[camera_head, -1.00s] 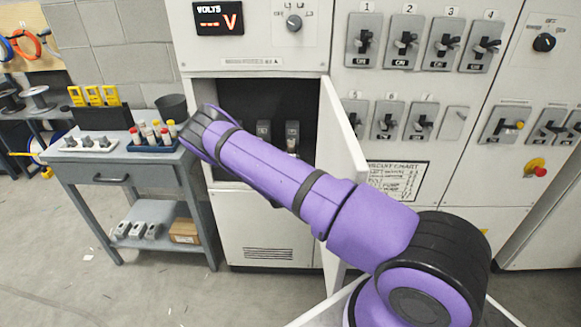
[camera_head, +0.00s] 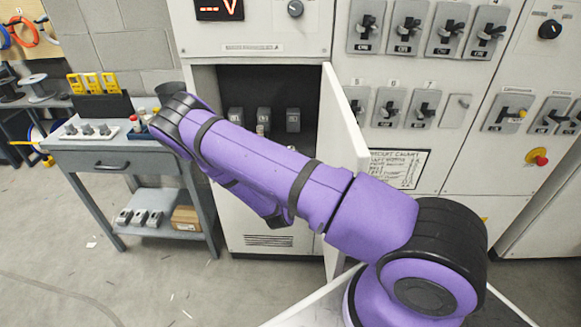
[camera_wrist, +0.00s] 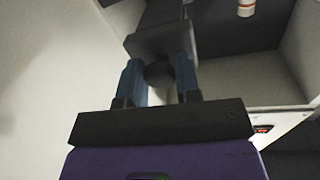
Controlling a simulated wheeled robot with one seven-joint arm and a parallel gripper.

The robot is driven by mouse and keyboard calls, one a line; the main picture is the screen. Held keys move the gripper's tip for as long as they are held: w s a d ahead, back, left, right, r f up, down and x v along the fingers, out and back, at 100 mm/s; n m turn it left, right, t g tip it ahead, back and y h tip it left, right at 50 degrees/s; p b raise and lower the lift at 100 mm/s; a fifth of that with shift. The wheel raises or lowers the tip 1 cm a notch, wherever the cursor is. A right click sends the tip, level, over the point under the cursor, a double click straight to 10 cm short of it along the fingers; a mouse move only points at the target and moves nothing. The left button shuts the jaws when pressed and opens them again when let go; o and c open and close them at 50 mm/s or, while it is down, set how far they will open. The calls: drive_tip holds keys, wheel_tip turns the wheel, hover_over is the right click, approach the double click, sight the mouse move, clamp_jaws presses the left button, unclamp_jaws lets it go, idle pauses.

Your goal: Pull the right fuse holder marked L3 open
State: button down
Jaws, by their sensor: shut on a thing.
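In the wrist view, my gripper (camera_wrist: 158,82) has its two blue fingers on either side of a dark round knob (camera_wrist: 158,71). The knob is on a grey fuse holder (camera_wrist: 160,38), the right one of the row. In the head view, three dark fuse holders stand in a row inside the open cabinet bay; the right one (camera_head: 293,120) is beside the open door. My arm hides my gripper there. No L3 mark is legible, and I cannot tell how far the holder is tilted.
The open white door (camera_head: 342,130) stands right of the bay, close to my arm. A red-and-white fuse (camera_wrist: 246,8) shows at the top of the wrist view. A grey workbench (camera_head: 120,155) stands at the left. Floor in front of it is mostly clear.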

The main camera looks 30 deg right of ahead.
drive_tip(key=shift+s+a, duration=0.1)
drive_tip(key=shift+s, duration=0.25)
drive_tip(key=c, duration=1.1)
unclamp_jaws()
drive_tip(key=shift+a, duration=0.1)
drive_tip(key=v, duration=1)
drive_tip(key=shift+s+a, duration=0.15)
drive_tip(key=shift+s, duration=0.15)
